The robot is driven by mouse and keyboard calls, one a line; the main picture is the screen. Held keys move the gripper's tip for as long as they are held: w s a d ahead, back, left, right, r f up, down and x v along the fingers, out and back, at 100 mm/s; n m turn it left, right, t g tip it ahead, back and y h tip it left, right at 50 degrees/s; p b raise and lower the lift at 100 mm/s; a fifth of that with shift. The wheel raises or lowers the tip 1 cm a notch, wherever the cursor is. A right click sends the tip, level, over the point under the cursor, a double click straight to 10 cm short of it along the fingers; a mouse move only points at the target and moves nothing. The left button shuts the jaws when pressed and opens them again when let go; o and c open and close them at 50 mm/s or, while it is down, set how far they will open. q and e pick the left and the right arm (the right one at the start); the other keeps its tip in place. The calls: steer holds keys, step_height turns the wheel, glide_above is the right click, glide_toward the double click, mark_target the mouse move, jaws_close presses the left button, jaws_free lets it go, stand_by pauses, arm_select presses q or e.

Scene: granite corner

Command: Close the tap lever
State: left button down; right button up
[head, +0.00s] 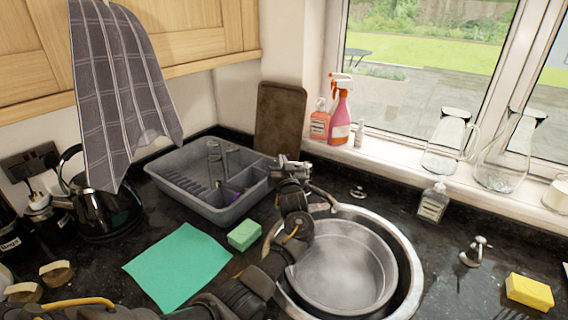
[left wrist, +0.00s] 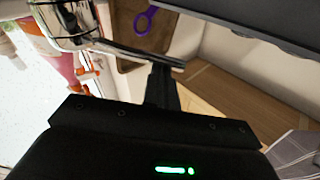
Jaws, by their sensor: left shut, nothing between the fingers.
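The chrome tap stands behind the round sink (head: 408,250); its spout (head: 322,194) curves out beside my gripper in the head view, and much of its body is hidden by my arm. In the left wrist view the shiny tap body (left wrist: 66,22) is at upper left, and its lever (left wrist: 140,53) sticks out to the right. My left gripper (head: 291,178) is at the tap, shut and empty. Its closed fingers (left wrist: 162,86) are right by the lever's outer end; I cannot tell whether they touch. My right gripper is not in view.
A metal pan (head: 342,265) sits in the sink. A grey dish rack (head: 195,200) stands left of the tap, with a brown board (head: 280,118) behind. A green sponge (head: 244,235) and green cloth (head: 178,265) lie near my arm.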

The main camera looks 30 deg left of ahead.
arm_select(q)
step_height(320, 180, up, 5)
steer(key=w+p, duration=0.1)
steer(key=p, duration=0.3)
steer(key=f+p+v, duration=0.1)
steer(key=p+v, duration=0.4)
steer(key=v, duration=0.5)
steer(key=shift+f, duration=0.1)
